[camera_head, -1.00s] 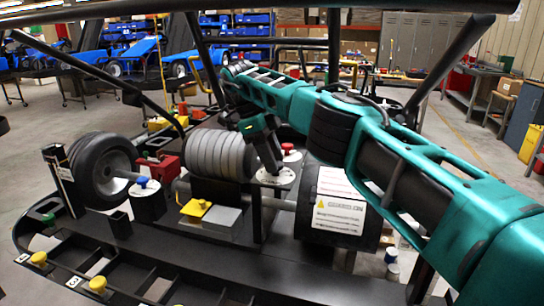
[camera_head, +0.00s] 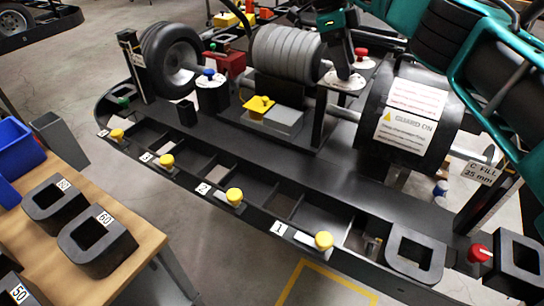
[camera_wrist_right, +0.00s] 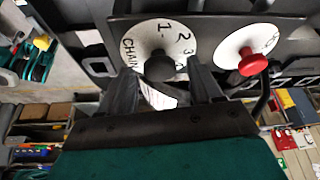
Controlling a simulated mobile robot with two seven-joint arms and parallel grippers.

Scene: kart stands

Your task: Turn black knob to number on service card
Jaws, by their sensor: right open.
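In the right wrist view the black knob (camera_wrist_right: 160,67) stands at the middle of a white dial (camera_wrist_right: 146,36) marked CHAIN, 1, 2, 3 and a partly covered further number. My right gripper (camera_wrist_right: 162,80) is open, with one finger on each side of the knob; I cannot tell whether they touch it. In the head view my right gripper (camera_head: 343,66) points down at the white dial plate (camera_head: 346,84) and hides the knob. My left gripper is not in view.
A red knob (camera_wrist_right: 252,62) on another white dial is close beside the black knob. Grey discs (camera_head: 287,52) and the black drum (camera_head: 440,108) flank the dial. Yellow knobs (camera_head: 234,196) line the front rail. A wooden table (camera_head: 135,243) with black blocks is at lower left.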

